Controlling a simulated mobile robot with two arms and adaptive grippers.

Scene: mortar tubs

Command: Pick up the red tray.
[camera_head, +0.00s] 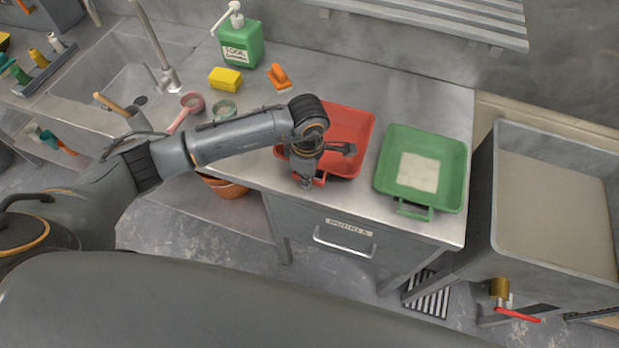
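The red tray (352,124) lies on the steel counter (425,92), left of a green tray. My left arm reaches in from the left, and my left gripper (308,178) is at the red tray's front-left part, by its front edge and handle. The gripper and wrist hide the tray's left and front-left parts. I cannot tell whether the fingers are open, shut, or touching the handle. My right gripper is not in view.
The green tray (452,160) holds a pale slab (418,172). A grey tub (556,196) of mortar stands at the right. A green pump bottle (240,45), yellow sponge (225,80) and orange-handled tool (279,77) stand behind. A sink (120,85) is at the left.

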